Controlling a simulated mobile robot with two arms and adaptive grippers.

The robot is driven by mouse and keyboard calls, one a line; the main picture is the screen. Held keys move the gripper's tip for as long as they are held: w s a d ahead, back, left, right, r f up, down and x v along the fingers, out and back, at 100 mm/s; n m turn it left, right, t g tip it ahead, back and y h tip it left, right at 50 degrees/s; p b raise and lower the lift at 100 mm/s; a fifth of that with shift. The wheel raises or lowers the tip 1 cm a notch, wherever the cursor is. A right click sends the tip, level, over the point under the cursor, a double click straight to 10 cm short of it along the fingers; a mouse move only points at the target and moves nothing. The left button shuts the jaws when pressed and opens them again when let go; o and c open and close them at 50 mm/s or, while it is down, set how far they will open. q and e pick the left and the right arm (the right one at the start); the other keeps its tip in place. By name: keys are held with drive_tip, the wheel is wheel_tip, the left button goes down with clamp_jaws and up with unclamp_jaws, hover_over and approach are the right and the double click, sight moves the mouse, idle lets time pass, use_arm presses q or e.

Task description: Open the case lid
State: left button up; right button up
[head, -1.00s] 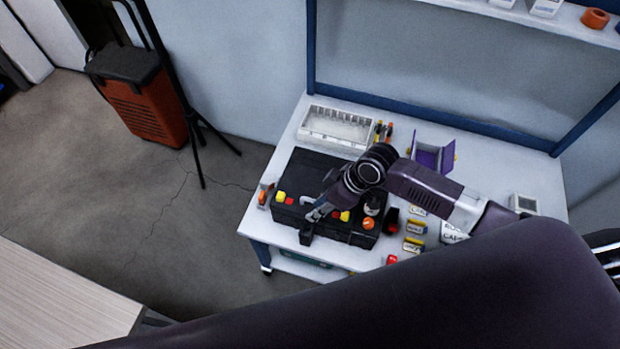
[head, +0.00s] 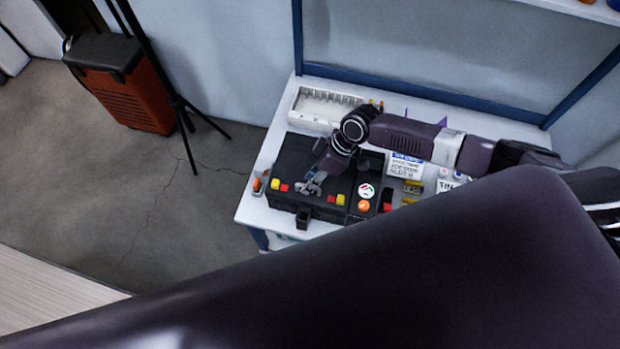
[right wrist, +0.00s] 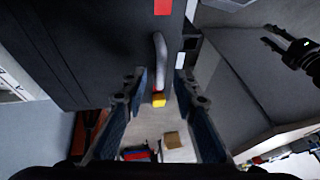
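The black case (head: 292,158) lies on the white table in the head view. Its lid looks shut, with yellow and red pieces along the near edge. My right gripper (head: 311,186) is over the near part of the case. In the right wrist view, its two blue-padded fingers (right wrist: 164,115) stand wide apart. A curved grey bar (right wrist: 161,55) shows beyond the fingertips, with a small yellow block (right wrist: 158,100) in the gap. Contact with either cannot be told. The dark case surface (right wrist: 85,45) fills the upper left there.
A white rack (head: 318,108) stands behind the case. A round-labelled item (head: 366,190), an orange knob (head: 364,206) and sign cards (head: 406,168) sit to its right. An orange-and-black box (head: 128,85) and a dark stand are on the floor at left. My dark arm hides the foreground.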

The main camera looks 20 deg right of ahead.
use_arm(q)
drive_tip(key=shift+w, duration=0.25)
use_arm(e)
drive_tip(key=shift+f, duration=0.1)
drive_tip(key=shift+c, duration=0.5)
clamp_jaws()
